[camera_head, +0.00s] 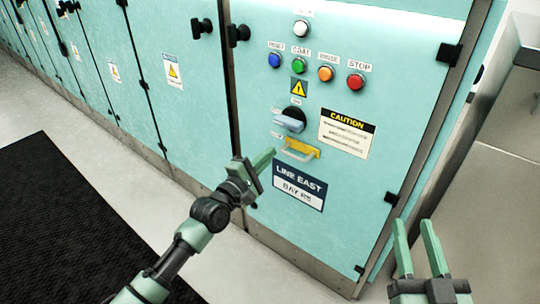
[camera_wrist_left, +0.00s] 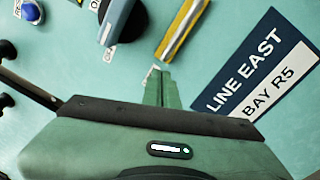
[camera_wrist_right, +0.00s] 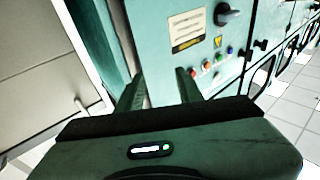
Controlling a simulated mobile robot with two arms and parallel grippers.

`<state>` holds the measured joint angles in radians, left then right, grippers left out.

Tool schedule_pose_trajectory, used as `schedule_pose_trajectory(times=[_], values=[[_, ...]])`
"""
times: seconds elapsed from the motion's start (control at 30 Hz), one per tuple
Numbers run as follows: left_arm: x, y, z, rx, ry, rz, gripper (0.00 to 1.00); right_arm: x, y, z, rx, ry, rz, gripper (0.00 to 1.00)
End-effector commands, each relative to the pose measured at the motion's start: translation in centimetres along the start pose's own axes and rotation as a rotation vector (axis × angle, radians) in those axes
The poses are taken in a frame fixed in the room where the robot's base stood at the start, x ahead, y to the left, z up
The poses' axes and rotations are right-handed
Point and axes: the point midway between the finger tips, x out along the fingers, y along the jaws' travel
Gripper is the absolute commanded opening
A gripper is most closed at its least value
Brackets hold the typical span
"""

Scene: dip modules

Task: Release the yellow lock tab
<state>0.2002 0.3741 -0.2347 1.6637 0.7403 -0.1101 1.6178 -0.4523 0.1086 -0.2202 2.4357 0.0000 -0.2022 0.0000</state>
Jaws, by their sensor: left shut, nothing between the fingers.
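The yellow lock tab (camera_head: 302,147) is on the teal cabinet door (camera_head: 350,200), with a pale handle-like bar in front of it. It also shows in the left wrist view (camera_wrist_left: 183,27). A rotary switch with a grey-blue handle (camera_head: 289,121) sits just above the tab. My left gripper (camera_head: 268,156) is shut and empty, its fingertips just left of the tab and close to its lower end. I cannot tell whether they touch it. My right gripper (camera_head: 414,240) is open and empty, to the right of the cabinet's edge.
The "LINE EAST BAY R5" plate (camera_head: 299,184) is just below the tab. A caution label (camera_head: 346,133) is to its right. Blue, green, orange and red buttons (camera_head: 325,73) are above. A black mat (camera_head: 60,210) lies on the floor at left.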

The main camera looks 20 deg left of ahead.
Motion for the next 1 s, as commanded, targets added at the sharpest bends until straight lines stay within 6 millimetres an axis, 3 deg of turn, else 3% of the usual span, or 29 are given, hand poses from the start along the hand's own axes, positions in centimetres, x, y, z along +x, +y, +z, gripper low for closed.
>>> schedule_pose_trajectory(times=[0.57, 0.77, 1.0], values=[[0.1, -0.1, 0.9, 0.000, 0.002, -0.001, 0.00, 0.0, 0.1, 0.5, -0.001, -0.032, 0.002, 0.36], [0.1, -0.4, 2.1, -0.001, 0.002, -0.003, 0.00, -1.0, 0.7, 4.2, -0.006, -0.244, 0.014, 0.36], [0.0, -1.0, 3.6, -0.002, 0.001, -0.002, 0.00, -3.9, 1.4, 9.2, -0.009, -0.536, 0.032, 0.36]])
